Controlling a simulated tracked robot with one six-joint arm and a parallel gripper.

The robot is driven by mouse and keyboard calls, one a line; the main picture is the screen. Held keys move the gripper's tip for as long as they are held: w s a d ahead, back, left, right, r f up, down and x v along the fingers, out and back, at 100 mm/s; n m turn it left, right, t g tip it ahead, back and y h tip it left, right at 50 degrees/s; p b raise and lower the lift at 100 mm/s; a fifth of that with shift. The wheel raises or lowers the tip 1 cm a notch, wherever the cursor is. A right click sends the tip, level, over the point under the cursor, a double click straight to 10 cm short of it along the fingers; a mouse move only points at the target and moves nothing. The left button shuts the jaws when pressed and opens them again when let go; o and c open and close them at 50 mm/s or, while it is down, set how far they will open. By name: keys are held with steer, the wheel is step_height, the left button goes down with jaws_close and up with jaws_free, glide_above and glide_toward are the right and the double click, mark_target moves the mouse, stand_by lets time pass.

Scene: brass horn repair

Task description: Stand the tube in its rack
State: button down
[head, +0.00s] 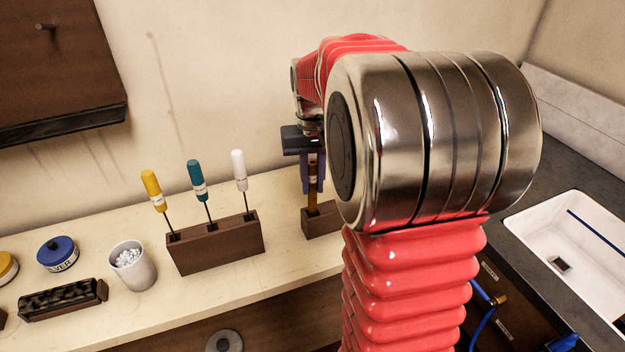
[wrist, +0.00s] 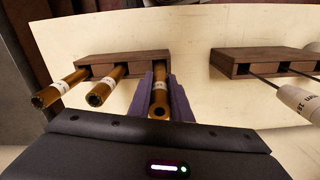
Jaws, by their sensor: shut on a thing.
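My gripper (head: 313,172) is shut on a brass tube (head: 312,190) with a pale label, holding it about upright. In the wrist view, my purple fingers (wrist: 162,84) lie on both sides of this tube (wrist: 160,110). The tube's far end meets the right end of the brown wooden rack (wrist: 125,61). The rack also shows in the head view (head: 320,223), partly hidden by my arm. I cannot tell how deep the tube's end sits in the slot. Two other labelled brass tubes, a middle one (wrist: 104,88) and a left one (wrist: 58,91), stand in the rack.
A second wooden rack (head: 216,245) holds yellow, teal and white-handled tools to the left. A white cup (head: 133,266), a blue-lidded tin (head: 58,254) and a dark brush (head: 63,299) stand further left. A sink (head: 575,250) is at right. The wall is close behind.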

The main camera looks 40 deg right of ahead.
steer(key=shift+f, duration=1.4)
steer(key=c, duration=1.5)
jaws_free()
steer(key=shift+c, duration=0.2)
step_height(320, 180, up, 14)
steer(key=shift+f, duration=0.15)
steer(key=shift+a, duration=0.1)
steer(key=s+a+f+n+t, duration=0.2)
steer(key=s+a+f, duration=0.1)
steer(key=s+a, duration=0.4)
steer(key=s+a+f+n+t, duration=0.3)
steer(key=s+a, duration=0.5)
steer(key=a, duration=0.6)
steer(key=shift+f+t, duration=0.3)
steer(key=shift+f, duration=0.05)
